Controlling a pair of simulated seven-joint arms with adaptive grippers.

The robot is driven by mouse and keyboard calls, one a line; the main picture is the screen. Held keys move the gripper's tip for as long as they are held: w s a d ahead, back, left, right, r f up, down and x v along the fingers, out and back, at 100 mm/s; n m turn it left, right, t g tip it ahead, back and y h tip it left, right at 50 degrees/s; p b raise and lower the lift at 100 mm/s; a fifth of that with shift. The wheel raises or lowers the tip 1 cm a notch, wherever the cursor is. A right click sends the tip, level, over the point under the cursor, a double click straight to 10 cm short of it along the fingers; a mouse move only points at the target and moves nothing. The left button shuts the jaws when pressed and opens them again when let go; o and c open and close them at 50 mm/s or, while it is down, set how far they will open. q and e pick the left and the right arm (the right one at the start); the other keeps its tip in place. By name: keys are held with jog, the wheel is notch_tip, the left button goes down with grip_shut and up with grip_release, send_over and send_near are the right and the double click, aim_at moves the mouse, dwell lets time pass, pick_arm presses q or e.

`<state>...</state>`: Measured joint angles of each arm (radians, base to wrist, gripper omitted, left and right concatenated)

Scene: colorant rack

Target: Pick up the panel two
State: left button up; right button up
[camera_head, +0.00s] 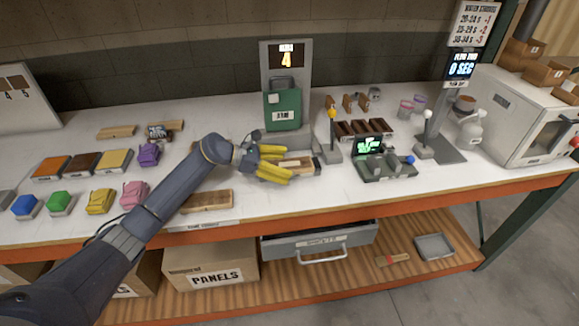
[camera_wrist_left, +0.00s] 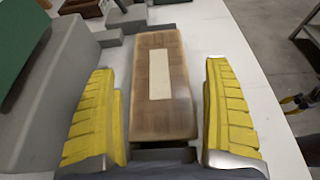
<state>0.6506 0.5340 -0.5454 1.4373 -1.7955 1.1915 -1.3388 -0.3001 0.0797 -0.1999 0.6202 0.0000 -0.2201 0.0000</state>
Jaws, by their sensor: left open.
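A wooden panel (camera_head: 298,164) with a pale strip lies in a grey holder at the middle of the bench; it also shows in the left wrist view (camera_wrist_left: 143,80). I see no number on it, so I cannot tell whether it is panel two. My left gripper (camera_head: 287,165) is open, with its yellow fingers on either side of the panel. In the left wrist view, gaps show between the panel and both fingers (camera_wrist_left: 162,85). Another wooden panel (camera_head: 207,200) lies near the bench's front edge. My right gripper is not in view.
A green machine (camera_head: 283,108) with a display reading 4 stands behind the holder. A green-screened device (camera_head: 370,163) and a lever with a yellow knob (camera_head: 332,114) are to the right. Coloured blocks (camera_head: 100,160) fill the left. An open drawer (camera_head: 320,243) juts out below.

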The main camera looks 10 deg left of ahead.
pick_arm(q)
jog(key=shift+c, duration=0.3)
jog(key=c, duration=1.4)
jog(key=shift+o, duration=0.2)
jog(key=shift+r, duration=0.2)
